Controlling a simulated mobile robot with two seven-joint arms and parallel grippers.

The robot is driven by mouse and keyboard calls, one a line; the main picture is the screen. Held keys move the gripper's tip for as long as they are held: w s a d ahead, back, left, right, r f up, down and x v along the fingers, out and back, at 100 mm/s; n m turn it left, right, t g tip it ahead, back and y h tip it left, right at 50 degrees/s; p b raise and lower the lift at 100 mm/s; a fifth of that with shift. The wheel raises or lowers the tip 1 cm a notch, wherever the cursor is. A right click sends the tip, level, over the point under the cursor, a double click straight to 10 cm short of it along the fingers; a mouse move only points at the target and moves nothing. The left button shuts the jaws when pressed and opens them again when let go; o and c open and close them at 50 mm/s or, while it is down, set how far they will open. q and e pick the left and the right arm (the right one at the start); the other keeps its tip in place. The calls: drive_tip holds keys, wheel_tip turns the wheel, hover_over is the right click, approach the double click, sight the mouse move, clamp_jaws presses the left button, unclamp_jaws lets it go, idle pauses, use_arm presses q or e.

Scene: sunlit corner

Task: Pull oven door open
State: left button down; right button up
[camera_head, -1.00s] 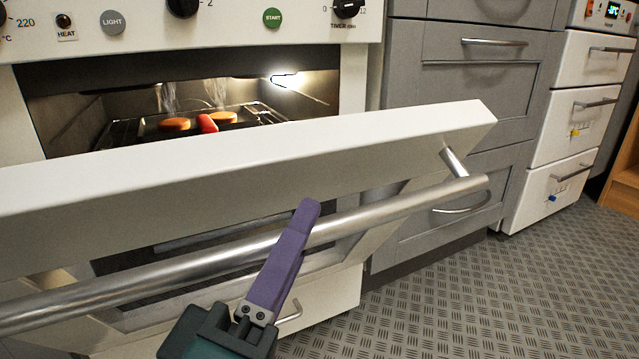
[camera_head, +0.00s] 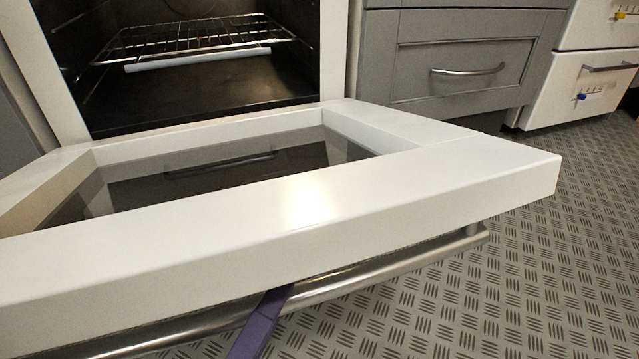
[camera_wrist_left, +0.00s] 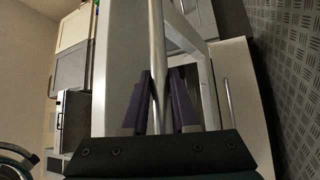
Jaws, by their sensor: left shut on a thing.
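The white oven door (camera_head: 400,207) is folded far down and lies nearly flat in the head view, with its dark glass pane (camera_head: 250,165) facing up. Its metal bar handle (camera_head: 375,279) runs under the front edge. My left gripper (camera_head: 268,305) reaches the handle from below; only a purple finger shows there. In the left wrist view both purple fingers (camera_wrist_left: 160,98) are shut around the handle bar (camera_wrist_left: 157,45), one on each side. My right gripper is in neither view.
The oven cavity (camera_head: 200,75) is open, with a wire rack (camera_head: 195,40) inside. Grey drawers (camera_head: 465,65) and a white drawer unit (camera_head: 580,90) stand to the right. The patterned metal floor (camera_head: 510,280) is clear on the right.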

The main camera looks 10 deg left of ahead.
use_arm(q)
drive_tip(key=shift+f+b, duration=0.35)
drive_tip(key=shift+f, duration=1)
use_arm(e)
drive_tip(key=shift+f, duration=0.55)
use_arm(q)
drive_tip(key=c, duration=1.1)
unclamp_jaws()
drive_tip(key=o, duration=0.4)
drive_tip(key=shift+w+a, duration=0.1)
drive_tip(key=shift+w, duration=0.05)
drive_tip(key=v, duration=1)
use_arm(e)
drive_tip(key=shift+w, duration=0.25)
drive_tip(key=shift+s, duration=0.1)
